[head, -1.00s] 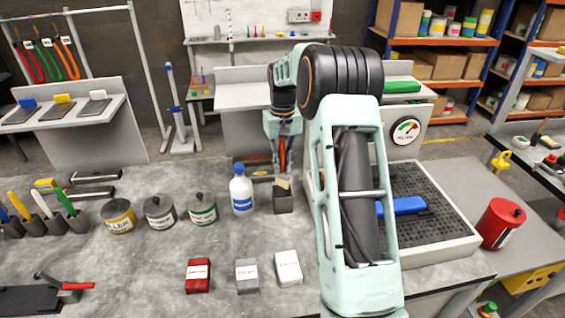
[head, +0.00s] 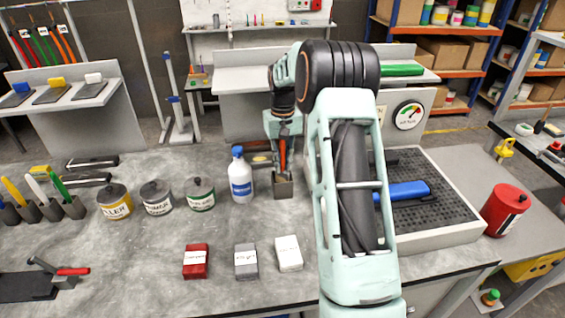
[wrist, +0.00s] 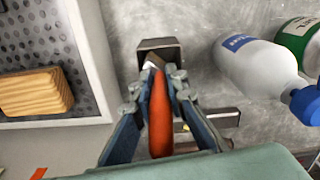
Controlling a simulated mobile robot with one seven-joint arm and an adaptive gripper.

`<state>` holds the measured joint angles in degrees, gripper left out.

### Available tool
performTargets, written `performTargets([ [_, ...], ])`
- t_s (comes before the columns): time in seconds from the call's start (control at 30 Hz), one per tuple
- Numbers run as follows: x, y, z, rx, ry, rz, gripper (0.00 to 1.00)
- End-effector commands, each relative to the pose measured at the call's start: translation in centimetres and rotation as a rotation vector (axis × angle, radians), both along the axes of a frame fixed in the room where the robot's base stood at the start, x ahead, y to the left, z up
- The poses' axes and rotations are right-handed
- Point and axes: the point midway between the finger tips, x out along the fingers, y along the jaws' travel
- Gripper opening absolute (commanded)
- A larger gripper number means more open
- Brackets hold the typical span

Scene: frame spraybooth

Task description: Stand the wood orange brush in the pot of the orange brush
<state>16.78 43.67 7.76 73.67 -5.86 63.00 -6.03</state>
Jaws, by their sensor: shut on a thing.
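My gripper (wrist: 158,95) is shut on the orange handle of the brush (wrist: 160,125), which hangs bristles down. In the wrist view its pale bristle end is at the mouth of the dark square pot (wrist: 157,43). How deep the bristles sit is hard to tell. In the head view my gripper (head: 283,140) holds the brush (head: 283,152) upright, directly above and touching or entering the pot (head: 283,188). The pot stands on the grey bench, just right of the white bottle (head: 240,178).
Several tins (head: 157,196) stand left of the bottle. Red, grey and white boxes (head: 246,262) lie in front. A perforated tray (head: 440,190) is at the right; a wooden block (wrist: 36,92) shows on it in the wrist view. Several potted brushes (head: 40,195) stand far left.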

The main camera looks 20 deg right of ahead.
Motion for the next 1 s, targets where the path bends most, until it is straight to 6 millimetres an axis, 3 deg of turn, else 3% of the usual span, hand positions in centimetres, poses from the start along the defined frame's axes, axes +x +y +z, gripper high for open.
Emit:
performTargets([
  [1.0,0.0,0.0,-1.6,0.000,0.001,0.000,0.00],
])
